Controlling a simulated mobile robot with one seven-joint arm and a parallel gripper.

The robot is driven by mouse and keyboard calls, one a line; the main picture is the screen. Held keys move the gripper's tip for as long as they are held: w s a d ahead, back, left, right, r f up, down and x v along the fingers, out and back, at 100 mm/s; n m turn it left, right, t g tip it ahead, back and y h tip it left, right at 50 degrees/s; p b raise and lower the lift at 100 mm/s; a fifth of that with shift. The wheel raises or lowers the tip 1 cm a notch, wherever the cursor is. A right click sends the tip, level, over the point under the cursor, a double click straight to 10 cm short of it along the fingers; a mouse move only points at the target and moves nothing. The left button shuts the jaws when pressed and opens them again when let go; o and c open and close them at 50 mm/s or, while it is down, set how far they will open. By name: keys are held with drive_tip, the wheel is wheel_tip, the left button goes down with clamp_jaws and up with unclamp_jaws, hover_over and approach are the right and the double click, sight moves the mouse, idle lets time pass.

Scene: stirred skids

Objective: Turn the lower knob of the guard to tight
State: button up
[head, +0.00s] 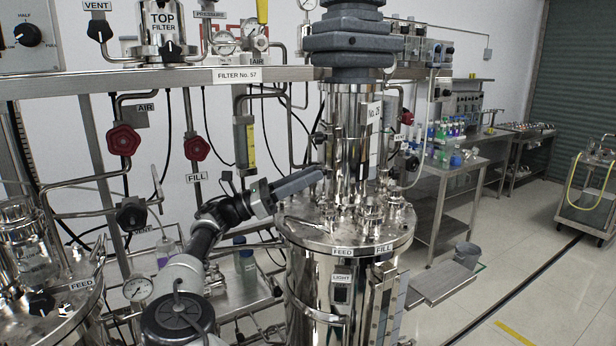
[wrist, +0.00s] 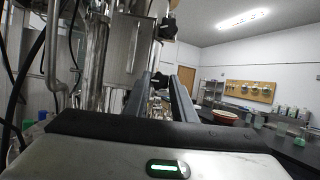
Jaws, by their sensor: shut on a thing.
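The guard is the shiny upright metal housing (head: 345,130) on top of the steel vessel (head: 335,240) in the head view. A black upper knob (head: 318,138) sticks out on its left side. My gripper (head: 320,174) reaches in from the left, with its grey fingertips against the housing below that knob. In the wrist view, the small black lower knob (wrist: 160,81) sits between the tips of my gripper (wrist: 161,77), and the jaws are shut on it. The upper knob (wrist: 166,27) shows above it. The lower knob is hidden in the head view, and its turn angle cannot be read.
Pipes with red valve wheels (head: 123,139) and a labelled rail (head: 215,78) stand behind and left of my arm. Fittings crowd the vessel lid under my fingers. A side bench (head: 455,165) with bottles is at right; the floor (head: 540,250) there is mostly clear.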

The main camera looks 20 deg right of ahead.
sight(315, 133)
drive_tip(key=shift+w+r+m+g+y+p, duration=0.1)
drive_tip(key=shift+m+g+y+p, duration=0.2)
drive_tip(key=shift+m+g+p, duration=1)
drive_tip(key=shift+w+m+g+y+p, duration=0.1)
drive_tip(key=shift+m+g+y+p, duration=0.3)
drive_tip(key=shift+m, duration=1.8)
drive_tip(key=shift+m+g, duration=0.3)
drive_tip(key=shift+m, duration=0.1)
drive_tip(key=o, duration=1.1)
drive_tip(key=shift+c, duration=0.2)
wheel_tip(315, 133, up, 10)
drive_tip(key=p, duration=0.4)
drive_tip(key=shift+p, duration=0.35)
